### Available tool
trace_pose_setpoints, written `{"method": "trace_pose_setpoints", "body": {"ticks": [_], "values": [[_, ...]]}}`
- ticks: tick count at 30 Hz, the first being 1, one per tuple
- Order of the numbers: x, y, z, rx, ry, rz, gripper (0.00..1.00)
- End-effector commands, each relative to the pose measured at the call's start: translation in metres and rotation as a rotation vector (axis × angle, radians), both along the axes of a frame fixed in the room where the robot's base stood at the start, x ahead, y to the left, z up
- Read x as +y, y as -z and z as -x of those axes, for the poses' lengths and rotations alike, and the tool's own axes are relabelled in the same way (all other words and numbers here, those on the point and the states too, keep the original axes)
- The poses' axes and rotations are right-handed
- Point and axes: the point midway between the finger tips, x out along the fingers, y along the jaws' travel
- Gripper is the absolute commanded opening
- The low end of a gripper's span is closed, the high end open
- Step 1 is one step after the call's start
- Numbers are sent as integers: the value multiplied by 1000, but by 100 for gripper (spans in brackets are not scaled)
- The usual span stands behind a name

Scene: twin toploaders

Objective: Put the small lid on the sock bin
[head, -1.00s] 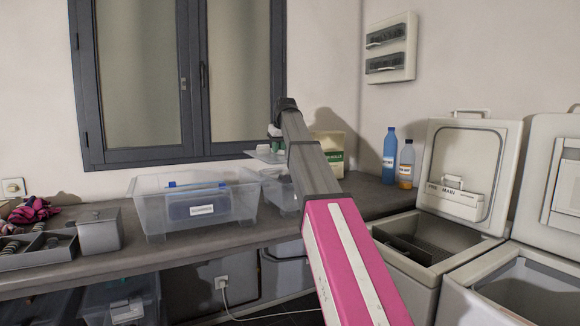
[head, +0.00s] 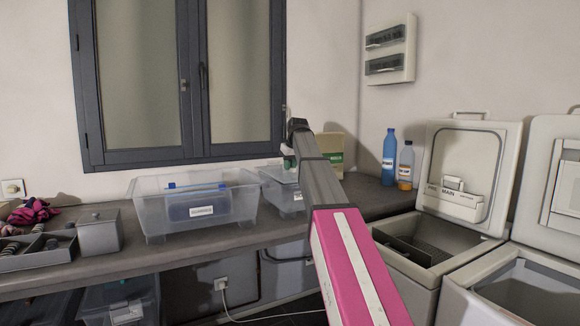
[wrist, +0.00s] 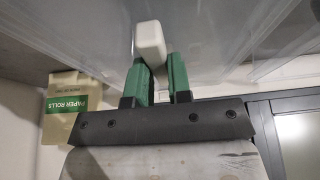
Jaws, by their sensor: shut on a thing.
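My gripper (head: 288,158) is at the back of the bench, partly hidden by my arm. In the wrist view my gripper's green fingers (wrist: 158,72) are shut on a white knob (wrist: 149,38). I take this as the knob of the small lid, a clear sheet (wrist: 95,35) that shows around it. In the head view a small clear bin (head: 283,190) stands directly below my gripper, right of a larger clear bin (head: 150,212). The small bin's label is mostly hidden by my arm. The lid looks at or just above its rim; contact cannot be told.
The larger bin holds a blue-clipped box (head: 197,205). A paper rolls box (head: 331,152) stands behind my arm; it also shows in the wrist view (wrist: 68,100). Blue (head: 389,157) and orange-labelled (head: 405,166) bottles stand to the right. Open toploaders (head: 440,245) stand at the right.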

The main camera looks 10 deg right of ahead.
Motion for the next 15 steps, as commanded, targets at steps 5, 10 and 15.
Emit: {"method": "trace_pose_setpoints", "body": {"ticks": [5, 10, 15], "values": [[0, 3, 0, 0, 0, 0, 0], [0, 8, 0, 0, 0, 0, 0], [0, 11, 0, 0, 0, 0, 25]]}}
